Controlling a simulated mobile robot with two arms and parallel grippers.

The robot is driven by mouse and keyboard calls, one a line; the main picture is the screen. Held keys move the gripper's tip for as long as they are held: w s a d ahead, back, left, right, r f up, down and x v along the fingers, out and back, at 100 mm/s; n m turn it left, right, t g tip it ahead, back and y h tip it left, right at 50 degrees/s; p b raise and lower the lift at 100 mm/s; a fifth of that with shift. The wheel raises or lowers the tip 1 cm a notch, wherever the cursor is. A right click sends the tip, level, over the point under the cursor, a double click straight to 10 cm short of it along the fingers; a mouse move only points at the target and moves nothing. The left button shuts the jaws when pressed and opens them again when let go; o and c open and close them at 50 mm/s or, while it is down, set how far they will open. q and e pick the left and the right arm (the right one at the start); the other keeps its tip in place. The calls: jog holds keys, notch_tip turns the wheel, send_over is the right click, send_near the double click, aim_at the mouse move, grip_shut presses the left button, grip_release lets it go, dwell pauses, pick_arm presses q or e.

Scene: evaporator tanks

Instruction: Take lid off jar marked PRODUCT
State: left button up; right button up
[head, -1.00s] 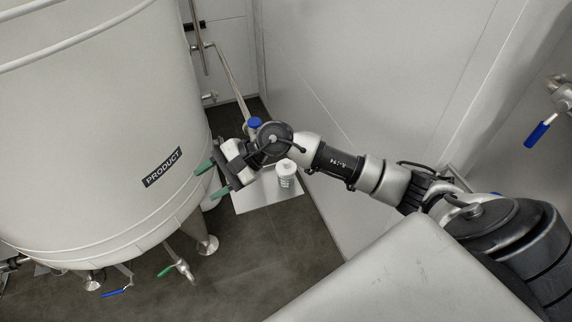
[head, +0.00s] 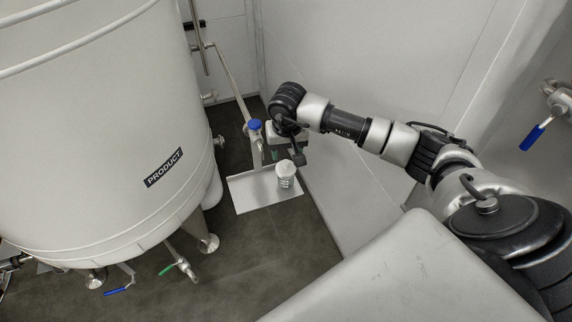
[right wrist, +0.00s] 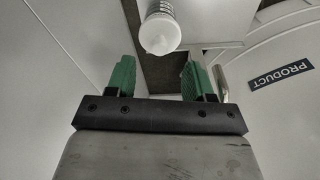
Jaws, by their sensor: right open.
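A small white jar (head: 286,180) stands upright on a pale metal shelf (head: 248,202) beside the big tank. Its white lid (head: 285,166) is on; in the right wrist view the lid (right wrist: 160,36) has a small central tip. Dark marks show on the jar's side (right wrist: 160,7), too small to read. My right gripper (head: 285,158) points down near the jar, its fingers partly hidden in the head view. In the right wrist view my right gripper (right wrist: 157,72) is open and empty, with the lid beyond its green fingers, roughly in line with the gap. My left gripper is out of view.
The large tank marked PRODUCT (head: 100,120) fills the left. A pipe with a blue-capped valve (head: 254,125) rises just behind the shelf, close to my gripper. A pale wall (head: 350,60) stands behind my right arm. The shelf is bare left of the jar.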

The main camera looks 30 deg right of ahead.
aim_at(286, 161)
jog(key=f, duration=0.1)
jog(key=f+p, duration=0.1)
jog(key=f, duration=0.1)
jog(key=shift+w+d+f, duration=0.15)
jog(key=shift+w+f, duration=0.1)
jog(key=shift+f, duration=0.15)
jog(key=shift+w+f+p, duration=0.1)
jog(key=shift+f+p, duration=0.2)
jog(key=shift+f, duration=0.25)
grip_shut()
